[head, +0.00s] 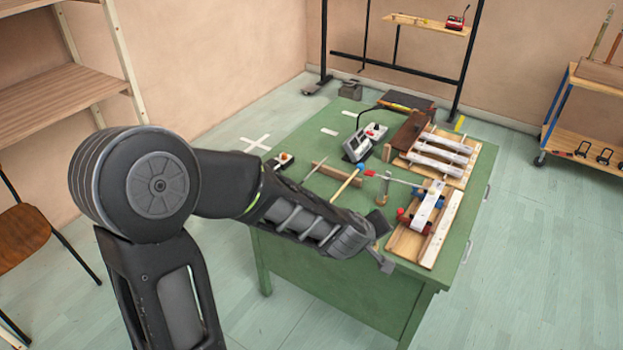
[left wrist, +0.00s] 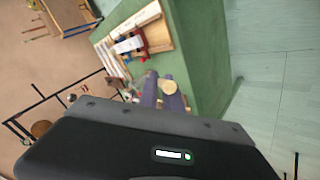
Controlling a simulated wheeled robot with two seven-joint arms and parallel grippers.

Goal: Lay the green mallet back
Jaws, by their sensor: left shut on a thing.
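My left gripper (head: 382,243) reaches in over the near edge of the green desk (head: 330,265). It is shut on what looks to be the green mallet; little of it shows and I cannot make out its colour. My right gripper is out of view.
A wooden frame with a white bar (head: 428,205) and red and blue clamps stands just right of the gripper. Behind it is a frame with white tubes (head: 440,152). A grey device (head: 364,143) sits farther back. The desk's left part is mostly clear.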

